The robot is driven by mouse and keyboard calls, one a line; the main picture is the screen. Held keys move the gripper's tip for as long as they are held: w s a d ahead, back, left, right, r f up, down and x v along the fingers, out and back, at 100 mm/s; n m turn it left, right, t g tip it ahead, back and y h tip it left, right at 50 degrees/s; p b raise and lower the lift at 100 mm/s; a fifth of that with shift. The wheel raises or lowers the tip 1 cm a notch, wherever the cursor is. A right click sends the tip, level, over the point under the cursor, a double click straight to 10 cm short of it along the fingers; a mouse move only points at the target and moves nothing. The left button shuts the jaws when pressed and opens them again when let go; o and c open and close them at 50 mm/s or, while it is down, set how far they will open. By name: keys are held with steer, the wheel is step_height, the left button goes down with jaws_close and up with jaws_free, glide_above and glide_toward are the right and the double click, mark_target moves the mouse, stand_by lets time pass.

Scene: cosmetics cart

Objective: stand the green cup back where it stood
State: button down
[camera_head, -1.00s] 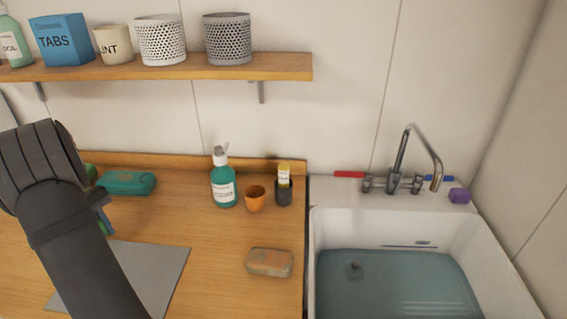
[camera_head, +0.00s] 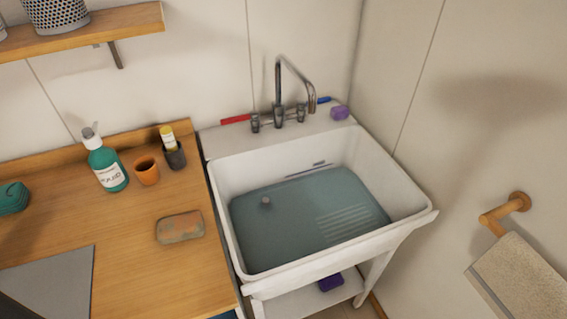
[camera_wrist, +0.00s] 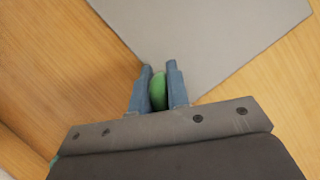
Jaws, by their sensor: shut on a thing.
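In the wrist view my gripper (camera_wrist: 159,85) is shut, with its two blue fingers on either side of the green cup (camera_wrist: 158,90). Only a narrow green strip of the cup shows between the fingers, so its tilt and its base cannot be told. The fingers point toward the grey mat (camera_wrist: 215,35) on the wooden counter. Whether the cup touches anything below is not clear. My gripper and the green cup are out of the head view, where part of the grey mat (camera_head: 55,285) shows at the lower left.
On the counter stand a teal pump bottle (camera_head: 107,168), an orange cup (camera_head: 147,172) and a dark holder (camera_head: 175,157) with a yellow-capped tube. A brownish sponge or soap bar (camera_head: 180,227) lies in front. A water-filled sink (camera_head: 228,220) is to the right.

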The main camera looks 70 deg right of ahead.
steer(key=s+d+r+m+y, duration=0.1)
steer(key=s+d+r+m, duration=0.25)
steer(key=s+d, duration=0.9)
steer(key=s+d+r+m+y, duration=0.15)
steer(key=s+d+r, duration=0.35)
steer(key=s+d, duration=0.75)
steer(key=s+a+r+m+y, duration=0.15)
steer(key=s+m, duration=0.35)
steer(key=s, duration=2.2)
steer(key=s+a+f+m+t, duration=0.1)
steer(key=s+a+f+m, duration=0.1)
steer(key=s+a, duration=0.3)
steer(key=shift+y, duration=0.3)
steer(key=w+f, duration=0.2)
steer(key=w, duration=0.1)
steer(key=w+f, duration=0.2)
steer(key=w, duration=0.2)
steer(key=w+f, duration=0.2)
steer(key=w, duration=0.1)
steer(key=shift+w+f, duration=0.3)
steer(key=shift+f, duration=1.95)
